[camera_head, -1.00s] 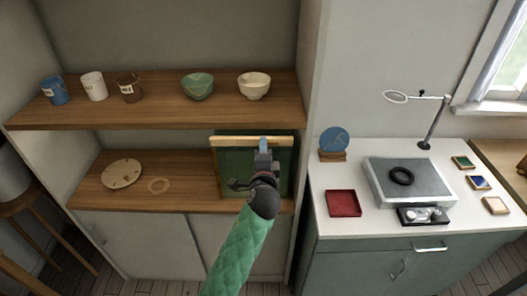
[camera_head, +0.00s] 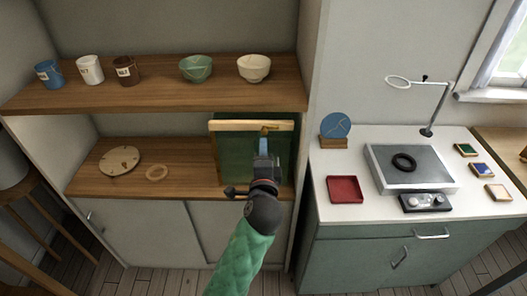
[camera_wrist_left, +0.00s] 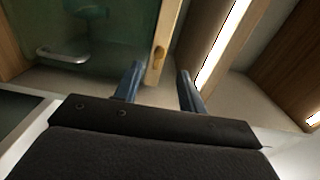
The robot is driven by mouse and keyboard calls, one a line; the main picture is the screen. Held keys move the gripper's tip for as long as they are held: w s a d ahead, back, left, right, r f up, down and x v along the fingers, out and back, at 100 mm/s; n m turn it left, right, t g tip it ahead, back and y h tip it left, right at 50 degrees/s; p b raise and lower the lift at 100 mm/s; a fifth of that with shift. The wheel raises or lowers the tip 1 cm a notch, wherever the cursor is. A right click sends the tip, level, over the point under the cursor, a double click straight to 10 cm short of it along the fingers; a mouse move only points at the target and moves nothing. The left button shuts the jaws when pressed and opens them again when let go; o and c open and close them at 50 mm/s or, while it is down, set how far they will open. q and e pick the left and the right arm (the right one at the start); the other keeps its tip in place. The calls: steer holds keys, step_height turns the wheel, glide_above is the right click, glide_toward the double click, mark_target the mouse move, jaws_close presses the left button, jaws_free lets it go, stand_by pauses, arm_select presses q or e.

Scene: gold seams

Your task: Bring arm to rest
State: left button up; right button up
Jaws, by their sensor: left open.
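My left gripper (camera_head: 263,150) is in front of the lower shelf, with its arm in a green quilted sleeve coming up from the bottom of the head view. In the left wrist view its two blue fingers (camera_wrist_left: 160,85) are apart with nothing between them. A small brass piece (camera_head: 268,129) shows at the rail. My right gripper is not in view.
The upper shelf (camera_head: 150,95) bears several cups and bowls. To the right, a white-topped cabinet holds a red tray (camera_head: 345,189), a metal plate device (camera_head: 420,178) and a magnifier lamp (camera_head: 440,110).

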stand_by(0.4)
arm_select(q)
steer(key=s+a+f+n+g+h, duration=0.1)
steer(key=s+a+f+n+g, duration=0.15)
steer(key=f+n+g, duration=0.75)
steer(key=s+a+f+n, duration=0.1)
steer(key=a+f+n, duration=0.2)
steer(key=f, duration=1.6)
steer(key=s+a+f+n+g, duration=0.2)
steer(key=s+a+f+g, duration=0.3)
steer(key=s+f, duration=0.85)
steer(key=s+a+f, duration=0.3)
steer(key=s+f, duration=0.2)
steer(key=s, duration=0.2)
steer(key=s+a+f+g, duration=0.1)
steer(key=s+a+f, duration=0.1)
steer(key=s+f, duration=0.3)
steer(key=s, duration=0.3)
steer(key=shift+a+n+g, duration=0.3)
steer(key=shift+a+n, duration=0.1)
